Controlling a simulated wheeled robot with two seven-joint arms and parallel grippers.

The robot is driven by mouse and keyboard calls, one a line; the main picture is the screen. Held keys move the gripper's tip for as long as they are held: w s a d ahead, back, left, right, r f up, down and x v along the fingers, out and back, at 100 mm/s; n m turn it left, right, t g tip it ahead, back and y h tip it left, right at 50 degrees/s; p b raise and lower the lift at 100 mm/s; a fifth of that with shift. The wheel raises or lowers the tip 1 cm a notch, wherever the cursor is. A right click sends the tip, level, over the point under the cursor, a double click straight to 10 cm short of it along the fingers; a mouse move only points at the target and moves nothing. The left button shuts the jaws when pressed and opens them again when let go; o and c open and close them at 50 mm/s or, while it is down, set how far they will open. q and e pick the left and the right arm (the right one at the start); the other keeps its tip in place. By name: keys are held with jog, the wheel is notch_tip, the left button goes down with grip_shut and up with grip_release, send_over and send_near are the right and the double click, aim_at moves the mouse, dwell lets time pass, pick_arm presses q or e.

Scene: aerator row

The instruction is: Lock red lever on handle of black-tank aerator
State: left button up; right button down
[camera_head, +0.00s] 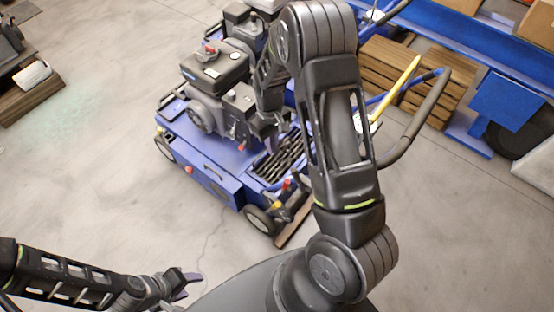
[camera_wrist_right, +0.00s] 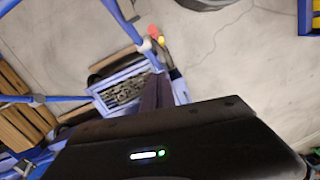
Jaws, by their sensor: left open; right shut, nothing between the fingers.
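A blue aerator (camera_head: 205,150) with a black tank and engine (camera_head: 215,68) stands mid-floor in the head view. Its tube handle (camera_head: 430,108) with a dark grip reaches right, partly behind my right arm. A yellow bar (camera_head: 407,78) lies by the handle. A red knob (camera_head: 287,184) sits low by the front wheel; a red knob also shows in the right wrist view (camera_wrist_right: 153,31). I cannot make out a red lever on the handle. My right gripper (camera_head: 268,128) is shut and empty, above the aerator deck; its fingers show in the wrist view (camera_wrist_right: 157,92). My left gripper (camera_head: 188,282) is open, low and away from the aerator.
Another dark engine machine (camera_head: 250,14) stands just behind. Wooden crates (camera_head: 390,65) and a blue rack (camera_head: 505,100) are at the right. A wooden pallet (camera_head: 30,90) is at far left. The floor left of the aerator is clear.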

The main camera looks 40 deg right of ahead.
aim_at(285, 187)
jog(key=s+f+p, duration=0.3)
jog(key=s+f, duration=0.1)
jog(key=f, duration=0.6)
jog(key=shift+s+f, duration=0.15)
jog(key=shift+s, duration=0.15)
